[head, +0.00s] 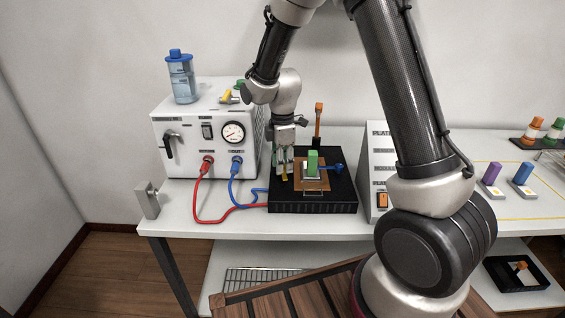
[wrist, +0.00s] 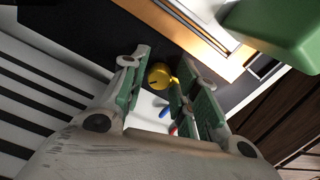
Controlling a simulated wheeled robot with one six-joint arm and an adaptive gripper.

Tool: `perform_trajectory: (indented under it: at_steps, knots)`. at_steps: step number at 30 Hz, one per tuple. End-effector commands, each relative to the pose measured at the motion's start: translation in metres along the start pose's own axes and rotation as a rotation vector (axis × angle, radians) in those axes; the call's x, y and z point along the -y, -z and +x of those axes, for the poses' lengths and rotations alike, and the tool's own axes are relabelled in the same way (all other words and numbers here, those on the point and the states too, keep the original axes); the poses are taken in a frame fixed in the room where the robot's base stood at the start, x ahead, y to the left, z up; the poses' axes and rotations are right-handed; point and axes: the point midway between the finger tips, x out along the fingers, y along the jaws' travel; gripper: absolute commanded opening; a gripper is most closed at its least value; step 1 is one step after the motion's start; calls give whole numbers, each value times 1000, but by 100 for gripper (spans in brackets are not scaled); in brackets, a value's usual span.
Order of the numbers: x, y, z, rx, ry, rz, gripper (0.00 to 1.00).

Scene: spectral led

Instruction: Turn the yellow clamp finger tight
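The yellow clamp (wrist: 161,76) shows in the wrist view as a round knob with a small arm, just beyond and between my fingertips. My gripper (wrist: 160,82) is open around its line of view, with a gap on the left and the right finger close beside the knob. I cannot tell whether that finger touches it. In the head view my gripper (head: 284,172) points down at the left side of the copper-coloured plate (head: 323,184) on the black box (head: 335,207). A green block (head: 313,160) stands on the plate, and shows at the upper right of the wrist view (wrist: 275,30).
A blue handle (head: 332,168) is right of the block, and an orange-topped post (head: 318,118) stands behind. A white unit (head: 206,128) with a gauge, red hose (head: 196,196) and blue hose (head: 240,190) is at left. A sloped white panel (head: 380,165) is at right.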

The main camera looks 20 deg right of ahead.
Motion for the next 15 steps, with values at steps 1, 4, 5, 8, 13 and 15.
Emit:
perform_trajectory:
  at_steps: [1, 4, 5, 8, 13, 15]
  knots:
    - [0, 0, 0, 0, 0, 0, 15]
    - [0, 0, 0, 0, 0, 0, 0]
    - [0, 0, 0, 0, 0, 0, 0]
    - [0, 0, 0, 0, 0, 2, 0]
    - [0, 0, 0, 0, 0, 25, 0]
    - [0, 0, 0, 0, 0, 50, 0]
